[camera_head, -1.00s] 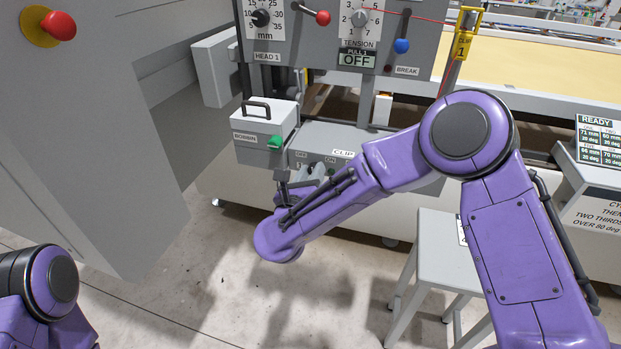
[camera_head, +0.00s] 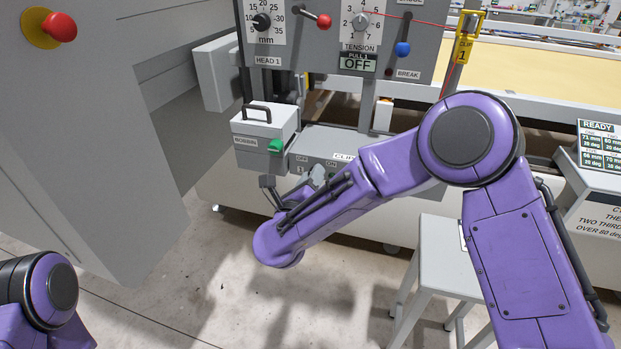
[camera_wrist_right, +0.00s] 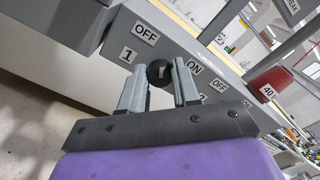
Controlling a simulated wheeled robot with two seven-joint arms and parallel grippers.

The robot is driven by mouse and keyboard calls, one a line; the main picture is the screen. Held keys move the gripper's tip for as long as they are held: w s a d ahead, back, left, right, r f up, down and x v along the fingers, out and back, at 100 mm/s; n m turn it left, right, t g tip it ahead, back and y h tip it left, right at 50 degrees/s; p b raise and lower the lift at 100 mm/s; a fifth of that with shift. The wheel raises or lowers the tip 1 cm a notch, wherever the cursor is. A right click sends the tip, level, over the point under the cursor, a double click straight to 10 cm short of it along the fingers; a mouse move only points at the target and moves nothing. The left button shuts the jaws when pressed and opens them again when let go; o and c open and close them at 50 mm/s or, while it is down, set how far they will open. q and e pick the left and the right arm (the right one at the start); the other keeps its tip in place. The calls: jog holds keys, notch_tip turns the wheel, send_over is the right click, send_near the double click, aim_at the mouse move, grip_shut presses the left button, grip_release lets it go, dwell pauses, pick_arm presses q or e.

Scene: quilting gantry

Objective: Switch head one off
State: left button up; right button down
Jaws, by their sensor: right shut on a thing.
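The black rotary switch of head one (camera_wrist_right: 158,72) sits on the grey front panel in the right wrist view, between an OFF label (camera_wrist_right: 145,33) and an ON label (camera_wrist_right: 194,66), with a "1" label (camera_wrist_right: 127,55) beside it. My right gripper (camera_wrist_right: 160,80) has a finger on each side of the knob and is shut on it. Which way the knob points is hard to tell. In the head view my right gripper (camera_head: 314,180) is partly hidden behind my forearm, and the knob is hidden too. My left gripper is out of view; only a left arm link shows.
Above is the HEAD 1 panel (camera_head: 320,72) with dials, red and blue levers and a display reading OFF (camera_head: 357,63). A bobbin box (camera_head: 262,135) stands close to the gripper. A grey stool (camera_head: 440,255) is at right. A red emergency button (camera_head: 60,27) is upper left.

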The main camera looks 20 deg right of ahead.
jog(key=c, duration=0.8)
grip_release()
jog(key=shift+a, duration=0.1)
jog(key=b+v, duration=0.3)
jog(key=v, duration=0.7)
jog(key=shift+s+a, duration=0.15)
jog(key=shift+s, duration=0.05)
